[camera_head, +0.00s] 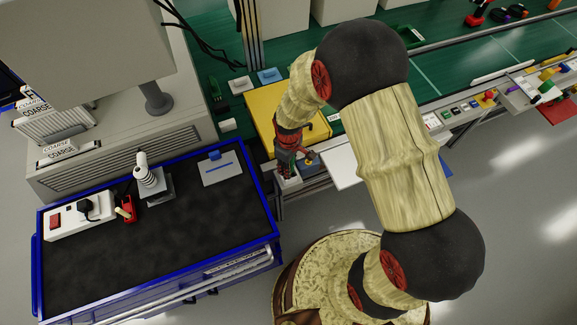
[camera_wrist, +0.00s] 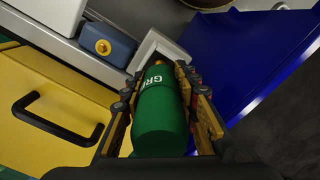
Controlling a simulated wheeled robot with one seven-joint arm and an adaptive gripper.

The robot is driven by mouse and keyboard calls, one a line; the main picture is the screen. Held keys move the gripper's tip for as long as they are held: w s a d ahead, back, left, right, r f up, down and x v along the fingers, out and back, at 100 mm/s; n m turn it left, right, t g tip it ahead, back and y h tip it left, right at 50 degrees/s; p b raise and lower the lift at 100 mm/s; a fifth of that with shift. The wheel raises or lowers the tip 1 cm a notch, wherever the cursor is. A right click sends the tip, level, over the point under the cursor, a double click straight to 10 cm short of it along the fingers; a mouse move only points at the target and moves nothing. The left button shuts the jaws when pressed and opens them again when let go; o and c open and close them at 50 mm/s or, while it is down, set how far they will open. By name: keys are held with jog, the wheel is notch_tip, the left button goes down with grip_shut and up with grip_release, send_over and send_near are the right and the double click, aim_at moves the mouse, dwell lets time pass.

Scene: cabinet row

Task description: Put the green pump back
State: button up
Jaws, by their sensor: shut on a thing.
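The green pump (camera_wrist: 160,118) is a green cylinder with white lettering starting "GR", seen in the wrist view. My gripper (camera_wrist: 160,85) is shut on it, with one finger along each side. The pump's far end is by a pale grey, box-like holder (camera_wrist: 155,48); I cannot tell whether it is inside it or only above it. In the head view my gripper (camera_head: 288,164) is over a small pale holder (camera_head: 287,182) at the bench edge, between the blue-rimmed cart and the yellow panel. The pump cannot be made out clearly there.
A yellow panel (camera_wrist: 40,90) with a black handle is to the left. The blue-rimmed cart (camera_head: 110,240) carries a power strip (camera_head: 80,215) and a white upright device (camera_head: 147,175).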

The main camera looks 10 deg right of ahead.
jog(key=shift+f, duration=0.35)
jog(key=shift+f+b, duration=0.25)
jog(key=shift+b, duration=0.1)
jog(key=o, duration=1.1)
